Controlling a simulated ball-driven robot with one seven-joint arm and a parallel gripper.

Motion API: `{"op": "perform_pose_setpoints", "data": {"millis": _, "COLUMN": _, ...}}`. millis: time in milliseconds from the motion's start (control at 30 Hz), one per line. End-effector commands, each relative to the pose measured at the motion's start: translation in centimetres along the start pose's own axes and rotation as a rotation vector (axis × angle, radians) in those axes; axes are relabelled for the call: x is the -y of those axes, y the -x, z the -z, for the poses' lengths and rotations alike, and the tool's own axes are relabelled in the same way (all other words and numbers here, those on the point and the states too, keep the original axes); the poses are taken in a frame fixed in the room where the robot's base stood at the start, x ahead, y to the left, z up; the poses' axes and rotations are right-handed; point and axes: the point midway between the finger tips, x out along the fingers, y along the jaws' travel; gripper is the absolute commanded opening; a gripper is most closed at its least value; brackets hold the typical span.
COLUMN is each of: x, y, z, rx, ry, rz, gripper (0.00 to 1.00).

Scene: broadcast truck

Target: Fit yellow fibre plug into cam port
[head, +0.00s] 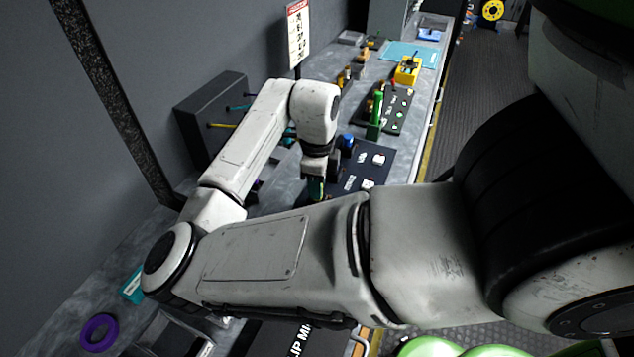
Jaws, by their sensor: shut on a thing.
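My gripper (317,186) points down at the near edge of a dark panel (377,176) with white labels. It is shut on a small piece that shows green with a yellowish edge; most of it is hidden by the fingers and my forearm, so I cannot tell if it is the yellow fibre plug. I cannot tell if the piece touches the panel. The panel carries a blue part (346,142) and pale fittings. I cannot make out which opening is the cam port, and my arm covers part of the panel.
A dark box (212,105) with thin coloured rods stands by the wall. Behind the panel stand an upright green piece (376,115) on another dark panel, and a yellow block (408,70). A purple ring (98,331) lies at the lower left. The aisle floor (480,105) is right of the bench.

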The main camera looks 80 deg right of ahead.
Motion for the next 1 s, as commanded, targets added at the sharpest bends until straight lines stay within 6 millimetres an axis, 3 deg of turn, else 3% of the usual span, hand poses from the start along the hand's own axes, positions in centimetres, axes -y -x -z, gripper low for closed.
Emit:
{"op": "perform_pose_setpoints", "data": {"millis": 67, "x": 0.0, "y": -0.3, "z": 0.0, "rx": 0.0, "ry": 0.0, "rz": 0.0, "gripper": 0.0}}
{"op": "perform_pose_setpoints", "data": {"millis": 100, "x": 0.0, "y": -0.3, "z": 0.0, "rx": 0.0, "ry": 0.0, "rz": 0.0, "gripper": 0.3}}
{"op": "perform_pose_setpoints", "data": {"millis": 333, "x": 0.0, "y": -0.2, "z": 0.0, "rx": 0.0, "ry": 0.0, "rz": 0.0, "gripper": 0.53}}
{"op": "perform_pose_setpoints", "data": {"millis": 733, "x": 0.1, "y": 0.8, "z": 0.0, "rx": 0.002, "ry": 0.0, "rz": 0.003, "gripper": 0.54}}
{"op": "perform_pose_setpoints", "data": {"millis": 1000, "x": 0.1, "y": 5.8, "z": 0.0, "rx": 0.003, "ry": -0.001, "rz": 0.003, "gripper": 0.54}}
